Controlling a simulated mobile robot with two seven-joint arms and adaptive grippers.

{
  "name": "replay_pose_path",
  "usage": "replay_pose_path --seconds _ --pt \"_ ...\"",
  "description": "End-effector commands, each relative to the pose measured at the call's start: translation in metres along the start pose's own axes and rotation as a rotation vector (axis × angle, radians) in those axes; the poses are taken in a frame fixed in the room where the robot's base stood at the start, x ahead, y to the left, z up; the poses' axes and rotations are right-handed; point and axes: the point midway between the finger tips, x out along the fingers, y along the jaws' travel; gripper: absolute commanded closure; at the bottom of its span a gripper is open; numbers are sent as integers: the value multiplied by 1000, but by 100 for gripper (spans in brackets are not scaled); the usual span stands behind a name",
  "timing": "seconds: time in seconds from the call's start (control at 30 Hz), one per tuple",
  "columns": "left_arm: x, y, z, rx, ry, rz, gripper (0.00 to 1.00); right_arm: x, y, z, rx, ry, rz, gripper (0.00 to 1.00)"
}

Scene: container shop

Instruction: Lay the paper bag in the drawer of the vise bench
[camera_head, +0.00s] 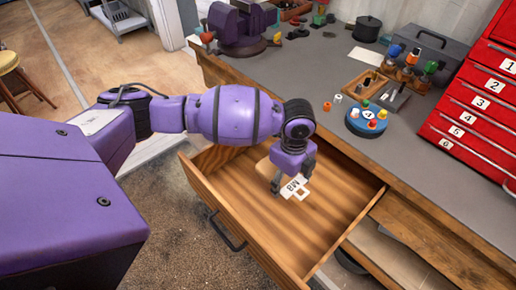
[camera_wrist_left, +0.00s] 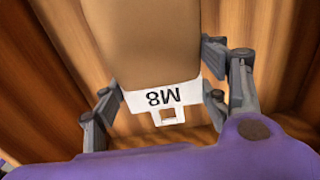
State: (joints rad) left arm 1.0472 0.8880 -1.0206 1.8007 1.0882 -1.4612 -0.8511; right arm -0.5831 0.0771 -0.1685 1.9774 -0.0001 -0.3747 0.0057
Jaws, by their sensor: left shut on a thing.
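The drawer (camera_head: 322,226) of the vise bench is pulled open, with a bare wooden inside and a dark handle on its front. My left gripper (camera_head: 293,183) is over the drawer, pointing down. It is shut on the brown paper bag (camera_head: 264,169), which has a white label marked M8. In the left wrist view the bag (camera_wrist_left: 160,45) lies between the two fingers of the left gripper (camera_wrist_left: 165,105), with wood behind it. The gripper and arm hide part of the bag in the head view. I cannot tell whether the bag touches the drawer floor. My right gripper is not in view.
The grey bench top (camera_head: 300,75) carries a purple vise (camera_head: 240,25), a blue round holder (camera_head: 366,121), a wooden tray (camera_head: 362,84) and a black pot (camera_head: 367,28). A red cabinet (camera_head: 475,110) with numbered drawers stands at the right. The drawer's right part is clear.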

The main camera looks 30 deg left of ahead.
Motion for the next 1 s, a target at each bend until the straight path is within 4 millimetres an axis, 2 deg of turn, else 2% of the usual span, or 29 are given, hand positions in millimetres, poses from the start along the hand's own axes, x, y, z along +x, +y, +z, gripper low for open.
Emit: replay_pose_path --seconds 0.03,0.5,0.97,1.0 --pt "9 -1 0 1 1 1 61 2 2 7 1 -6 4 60" --pt "46 -2 0 0 0 -2 61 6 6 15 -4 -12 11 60" --pt "51 -3 1 1 -1 -5 61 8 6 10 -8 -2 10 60" --pt "51 -3 1 1 -1 -5 31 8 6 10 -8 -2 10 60"
